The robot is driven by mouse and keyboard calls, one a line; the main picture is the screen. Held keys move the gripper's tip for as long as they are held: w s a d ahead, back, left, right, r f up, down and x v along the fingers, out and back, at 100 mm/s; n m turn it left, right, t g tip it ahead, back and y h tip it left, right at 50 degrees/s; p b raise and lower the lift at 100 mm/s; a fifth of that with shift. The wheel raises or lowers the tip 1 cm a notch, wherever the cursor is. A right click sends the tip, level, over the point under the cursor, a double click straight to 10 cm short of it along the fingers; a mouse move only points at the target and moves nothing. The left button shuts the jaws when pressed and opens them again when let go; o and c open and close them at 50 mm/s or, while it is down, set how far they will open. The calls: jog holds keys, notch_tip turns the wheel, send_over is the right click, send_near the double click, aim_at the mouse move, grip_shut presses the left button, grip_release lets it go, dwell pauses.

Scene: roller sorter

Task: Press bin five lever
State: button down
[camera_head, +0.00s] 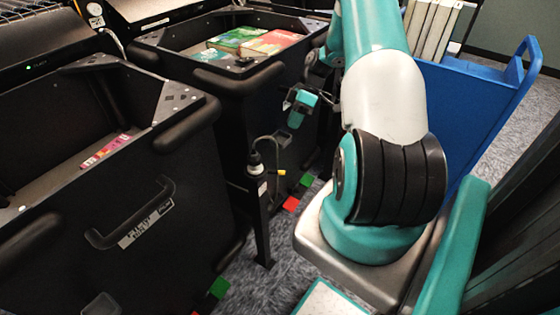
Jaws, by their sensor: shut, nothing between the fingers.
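Two black wheeled bins show, a near one (75,215) at the left and a farther one (235,90) at the upper middle. I cannot read a number on either, so I cannot tell which is bin five. Green and red pedal-like levers sit low by the bins: a green one (305,180) with a red one (290,204) by the farther bin, and another green one (219,287) by the near bin. My gripper (294,118) is small and teal, shut and empty, in front of the farther bin's side, well above the pedals. My arm hides part of that bin.
A black post (261,215) with a cable and yellow tip stands between the bins. The near bin has a protruding handle (130,225). A blue cart (490,95) stands at the right. Grey carpet (285,250) shows between the bins and my base.

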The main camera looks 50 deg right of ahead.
aim_at(276, 172)
jog(key=s+a+f+p, duration=0.1)
jog(key=s+a+f, duration=0.1)
jog(key=a+f, duration=0.6)
jog(key=shift+a+f, duration=0.35)
jog(key=shift+f, duration=0.15)
